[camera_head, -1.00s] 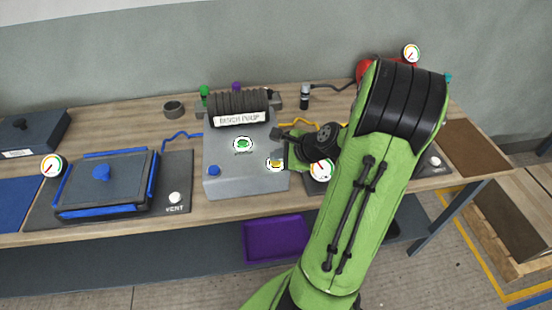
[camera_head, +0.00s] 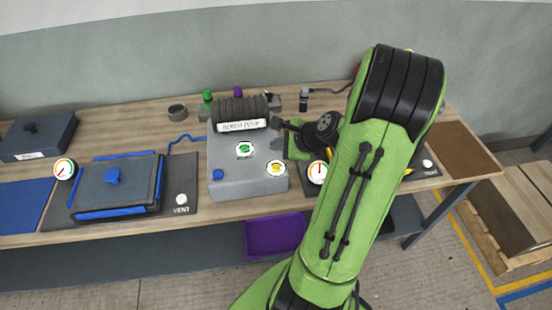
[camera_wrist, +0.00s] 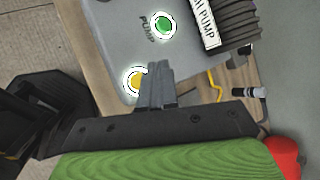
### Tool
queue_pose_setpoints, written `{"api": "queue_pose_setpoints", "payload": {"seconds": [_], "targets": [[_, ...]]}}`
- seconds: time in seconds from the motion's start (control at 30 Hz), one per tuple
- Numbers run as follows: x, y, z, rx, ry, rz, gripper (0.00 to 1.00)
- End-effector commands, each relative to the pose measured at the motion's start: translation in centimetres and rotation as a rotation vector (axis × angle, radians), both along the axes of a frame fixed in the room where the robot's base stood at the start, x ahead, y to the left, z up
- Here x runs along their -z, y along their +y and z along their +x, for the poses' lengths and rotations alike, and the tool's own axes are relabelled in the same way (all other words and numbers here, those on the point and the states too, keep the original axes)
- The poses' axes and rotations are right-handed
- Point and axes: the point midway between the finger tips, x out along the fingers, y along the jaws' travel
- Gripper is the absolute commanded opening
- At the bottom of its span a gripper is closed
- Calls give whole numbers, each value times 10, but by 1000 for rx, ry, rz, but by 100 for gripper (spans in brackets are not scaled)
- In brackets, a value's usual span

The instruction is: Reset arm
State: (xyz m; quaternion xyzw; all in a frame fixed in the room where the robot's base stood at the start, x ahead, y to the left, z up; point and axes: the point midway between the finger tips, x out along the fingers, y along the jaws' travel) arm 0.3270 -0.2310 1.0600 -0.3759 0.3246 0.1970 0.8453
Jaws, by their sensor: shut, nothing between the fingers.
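My green arm reaches over the right part of the bench in the head view. My gripper (camera_head: 277,122) is above the right edge of the grey bench pump (camera_head: 236,185), apart from its buttons. In the wrist view its two fingers (camera_wrist: 157,74) are together with nothing between them. The pump has a green button (camera_head: 244,149), a yellow button (camera_head: 276,168) and a blue button (camera_head: 217,174). In the wrist view, the fingers partly cover the yellow button (camera_wrist: 137,82); the green button (camera_wrist: 162,25) is clear.
A grey mould with blue edges (camera_head: 115,186) and a gauge (camera_head: 64,169) lie at left. Another gauge (camera_head: 317,172) stands beside my arm, which hides much of the right side. A purple bin (camera_head: 272,238) is below. A brown board (camera_head: 458,150) lies at right.

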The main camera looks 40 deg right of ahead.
Motion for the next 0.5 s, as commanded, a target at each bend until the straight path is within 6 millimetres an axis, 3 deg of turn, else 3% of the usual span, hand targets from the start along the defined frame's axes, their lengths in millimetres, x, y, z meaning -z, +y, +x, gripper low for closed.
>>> {"api": "queue_pose_setpoints", "payload": {"seconds": [0.4,0.5], "targets": [[3,0,0,-1,0,1,0],[-2,12,3,-64,16,-46,0]]}}
